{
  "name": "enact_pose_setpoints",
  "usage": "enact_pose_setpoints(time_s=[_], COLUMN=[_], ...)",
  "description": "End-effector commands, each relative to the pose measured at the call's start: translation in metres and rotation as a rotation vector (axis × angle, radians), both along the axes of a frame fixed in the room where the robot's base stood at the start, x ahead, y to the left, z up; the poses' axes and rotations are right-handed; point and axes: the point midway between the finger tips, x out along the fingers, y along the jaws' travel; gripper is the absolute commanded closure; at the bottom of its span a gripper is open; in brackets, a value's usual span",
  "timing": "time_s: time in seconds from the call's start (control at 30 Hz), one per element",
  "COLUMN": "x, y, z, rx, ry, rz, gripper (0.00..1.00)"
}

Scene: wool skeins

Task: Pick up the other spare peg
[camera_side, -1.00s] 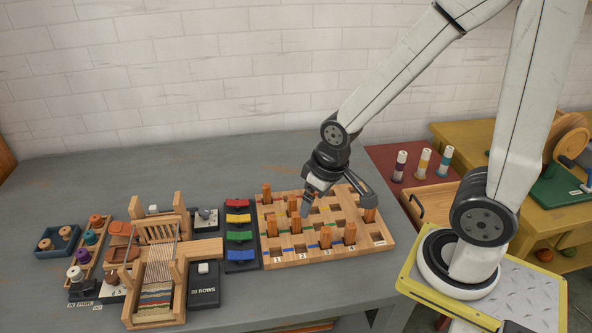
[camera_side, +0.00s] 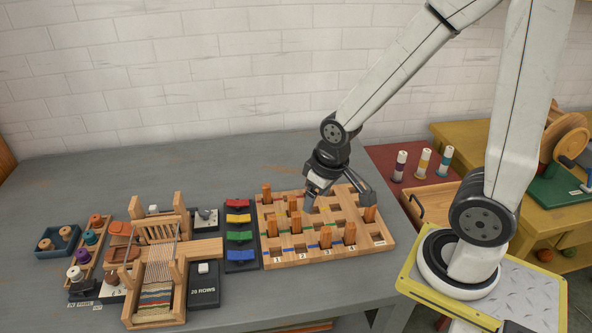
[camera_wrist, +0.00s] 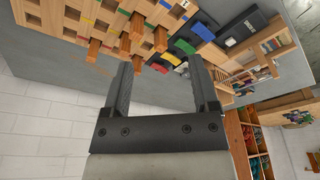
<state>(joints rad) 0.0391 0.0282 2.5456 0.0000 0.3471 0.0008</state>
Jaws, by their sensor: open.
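The wooden pegboard (camera_side: 385,240) lies on the grey table with square holes and several upright orange-brown pegs. I cannot read which column is marked for spares. My gripper (camera_side: 313,203) is open over the middle-back of the board, partly hiding the holes behind it. In the wrist view my gripper (camera_wrist: 166,66) shows nothing between its fingers; pegs (camera_wrist: 135,30) stand beyond the fingertips.
A rack of coloured shuttles (camera_side: 239,238) is left of the board, then a small loom (camera_side: 158,290) and a box marked rows (camera_side: 204,285). A wooden tray (camera_side: 433,200) and several thread spools (camera_side: 423,163) are at right. The table behind the board is clear.

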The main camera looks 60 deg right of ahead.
Motion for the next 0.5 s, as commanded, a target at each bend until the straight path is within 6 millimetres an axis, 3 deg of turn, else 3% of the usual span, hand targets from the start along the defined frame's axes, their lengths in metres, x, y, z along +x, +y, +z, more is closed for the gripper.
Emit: enact_pose_setpoints(time_s=[0.17, 0.5], x=[0.004, -0.005], y=[-0.031, -0.118], z=[-0.013, -0.055], rx=[0.003, 0.030], ry=[0.034, 0.118], rz=[-0.109, -0.401], gripper=[0.24, 0.24])
